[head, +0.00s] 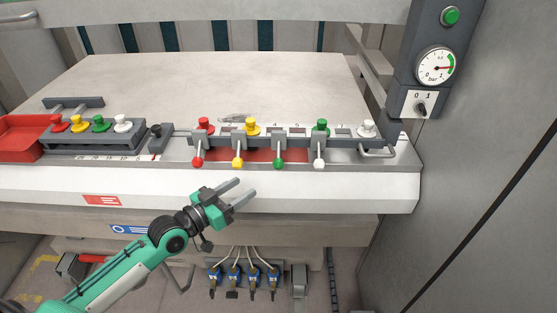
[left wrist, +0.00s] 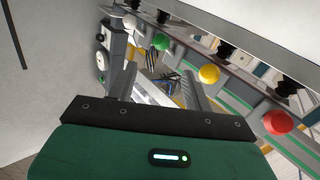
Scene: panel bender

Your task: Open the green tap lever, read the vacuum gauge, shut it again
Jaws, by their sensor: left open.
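The green tap lever (head: 278,163) is a green ball on a short stem at the panel bender's front edge, third in a row. It points forward like its neighbours, and its green ball also shows in the left wrist view (left wrist: 161,41). The vacuum gauge (head: 436,67) is a round white dial on the grey column at upper right. Its needle points to the right; the exact reading is too small to tell. My left gripper (head: 245,188) is open and empty, in front of and left of the green lever, apart from it. My right gripper is not in view.
A red lever (head: 198,162), a yellow lever (head: 238,163) and a white lever (head: 319,163) flank the green one closely. Colored knobs stand behind them. A red tray (head: 20,138) is at left. A switch (head: 421,107) sits below the gauge.

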